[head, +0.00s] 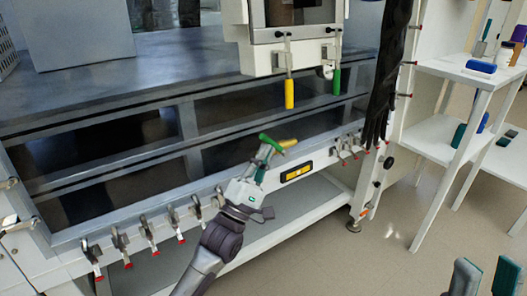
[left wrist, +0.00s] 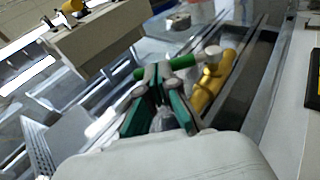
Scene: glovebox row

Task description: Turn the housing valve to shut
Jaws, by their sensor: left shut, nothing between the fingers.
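The housing valve shows as a green handle (head: 270,142) and a yellow body (head: 288,143) at the front of the glovebox frame. In the left wrist view the green handle (left wrist: 180,63) lies at an angle across the yellow pipe body (left wrist: 213,85), with a grey knob at their junction. My left gripper (head: 264,157) is shut and empty, its tips close to the handle; the wrist view also shows its fingers (left wrist: 160,82) right at the handle. I cannot tell whether they touch. My right gripper (head: 486,279) is at the bottom right corner, fingers apart, empty.
A yellow lever (head: 290,93) and a green lever (head: 336,81) hang from the white box above. Several red-tipped clamps line the front rail. A black glove (head: 389,85) hangs at the right. A white shelf (head: 440,140) stands beyond it, with clear floor in front.

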